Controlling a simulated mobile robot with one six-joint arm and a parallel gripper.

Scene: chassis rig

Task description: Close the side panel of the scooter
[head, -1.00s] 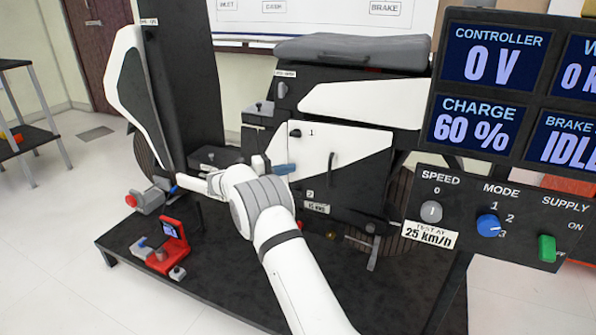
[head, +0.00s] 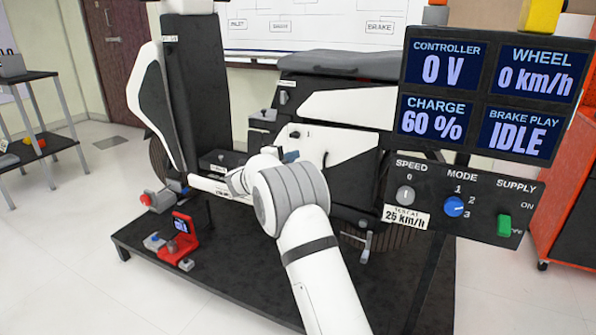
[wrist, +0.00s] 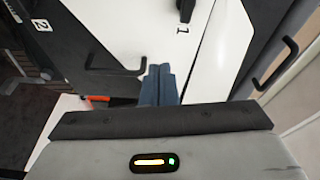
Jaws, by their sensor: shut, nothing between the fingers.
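The scooter's side panel (head: 345,143) is white above and black below, with a "1" mark and a dark handle, and it stands on the scooter's flank in the head view. In the wrist view the white panel (wrist: 203,62) with its "1" fills the middle. I cannot tell how far it stands ajar. My gripper (head: 291,156) has blue fingers, shut and empty, at the panel's left part. In the wrist view the fingers (wrist: 158,82) are in front of the white face; contact cannot be told. My arm hides the panel's lower left.
The scooter stands on a dark platform (head: 390,270). A red device (head: 182,240) sits at the platform's left front. A display (head: 485,90) and a control box (head: 455,200) stand at right, in front of the scooter's rear.

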